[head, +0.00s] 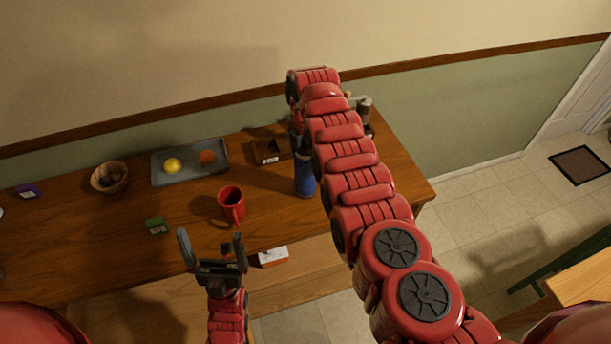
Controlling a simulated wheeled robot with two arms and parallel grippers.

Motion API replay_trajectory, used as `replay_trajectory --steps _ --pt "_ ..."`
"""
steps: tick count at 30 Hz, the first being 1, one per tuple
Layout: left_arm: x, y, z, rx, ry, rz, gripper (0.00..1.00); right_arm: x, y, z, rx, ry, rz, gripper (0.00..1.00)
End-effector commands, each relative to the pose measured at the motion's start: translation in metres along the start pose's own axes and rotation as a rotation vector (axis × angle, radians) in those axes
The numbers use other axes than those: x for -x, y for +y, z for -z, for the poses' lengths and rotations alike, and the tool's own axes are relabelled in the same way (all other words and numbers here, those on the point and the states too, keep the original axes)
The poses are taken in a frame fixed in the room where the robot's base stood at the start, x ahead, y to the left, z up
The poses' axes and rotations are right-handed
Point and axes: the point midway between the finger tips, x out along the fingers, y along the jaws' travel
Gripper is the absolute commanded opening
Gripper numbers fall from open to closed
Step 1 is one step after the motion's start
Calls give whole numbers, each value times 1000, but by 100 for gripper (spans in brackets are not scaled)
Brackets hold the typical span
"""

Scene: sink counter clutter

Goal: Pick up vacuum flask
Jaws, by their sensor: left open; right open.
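A blue upright cylinder (304,182), which looks like the vacuum flask, stands on the wooden table just left of my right arm. Its upper part is partly covered by my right gripper (297,140), which points down from the end of the outstretched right arm. The fingertips are hard to make out, and I cannot tell whether they touch the flask. My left gripper (212,246) is open and empty, fingers pointing up in the picture, in front of the table and well left of the flask.
A metallic container (364,108) stands behind my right arm. A white-and-red box (273,256) lies nearer.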

Motion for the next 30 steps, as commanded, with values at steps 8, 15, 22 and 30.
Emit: replay_trajectory --steps 8,15,22,30 --pt "4 0 -1 0 0 0 100 -8 0 0 0 -1 0 100" --pt "4 0 -1 0 0 0 100 -8 0 0 -1 0 0 57" --pt "4 0 -1 0 0 0 100 -8 0 0 -1 0 0 15" --pt "4 0 -1 0 0 0 100 -8 0 0 -1 0 0 0"
